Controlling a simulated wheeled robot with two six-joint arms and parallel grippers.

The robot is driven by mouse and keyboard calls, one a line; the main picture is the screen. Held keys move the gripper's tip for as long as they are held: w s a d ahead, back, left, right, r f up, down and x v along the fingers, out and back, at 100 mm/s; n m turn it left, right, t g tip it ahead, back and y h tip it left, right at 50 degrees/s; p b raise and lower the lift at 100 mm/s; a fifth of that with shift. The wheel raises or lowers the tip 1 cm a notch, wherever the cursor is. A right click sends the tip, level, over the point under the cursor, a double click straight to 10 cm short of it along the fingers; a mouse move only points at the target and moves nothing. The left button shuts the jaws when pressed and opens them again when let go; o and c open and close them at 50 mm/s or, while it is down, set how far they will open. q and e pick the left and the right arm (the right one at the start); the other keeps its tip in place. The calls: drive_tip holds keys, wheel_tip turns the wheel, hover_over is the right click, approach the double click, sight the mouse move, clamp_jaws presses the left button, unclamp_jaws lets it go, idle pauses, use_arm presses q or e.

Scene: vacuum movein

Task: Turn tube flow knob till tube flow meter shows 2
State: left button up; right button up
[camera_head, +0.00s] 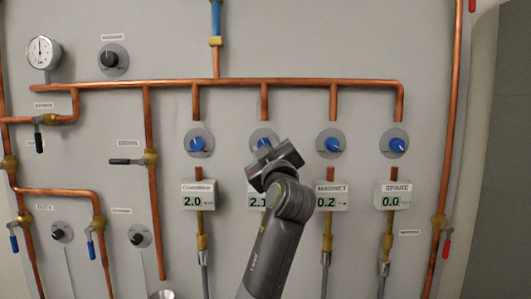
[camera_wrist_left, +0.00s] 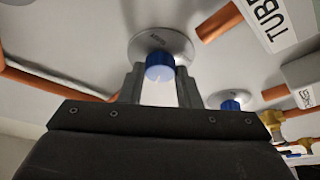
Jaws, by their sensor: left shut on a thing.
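The tube flow knob (camera_head: 263,137) is the second blue knob from the left in the row on the wall panel, set on a round grey plate. My left gripper (camera_head: 267,154) reaches it from below and is shut on it. In the left wrist view the blue knob (camera_wrist_left: 159,66) sits between the two fingers of my gripper (camera_wrist_left: 159,78). The tube flow meter (camera_head: 257,203) below the knob reads 2.1 where it shows. My arm hides its right part and its label in the head view. A "TUBE" label (camera_wrist_left: 270,22) shows in the left wrist view. My right gripper is not in view.
A chamber knob (camera_head: 198,142) with meter (camera_head: 193,198) at 2.0 stands to the left. To the right are the magnet meter (camera_head: 326,198) at 0.2 and the spare meter (camera_head: 392,198) at 0.0, each under a blue knob. Copper pipes (camera_head: 300,84) run above and around.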

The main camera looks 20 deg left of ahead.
use_arm(q)
drive_tip(key=shift+w+f, duration=0.1)
drive_tip(key=shift+f, duration=0.05)
drive_tip(key=o, duration=1)
drive_tip(key=shift+w, duration=0.15)
drive_tip(key=shift+c, duration=0.2)
drive_tip(key=shift+s+d, duration=0.1)
drive_tip(key=shift+s, duration=0.1)
drive_tip(key=b+v, duration=1.1)
drive_tip(key=v, duration=0.6)
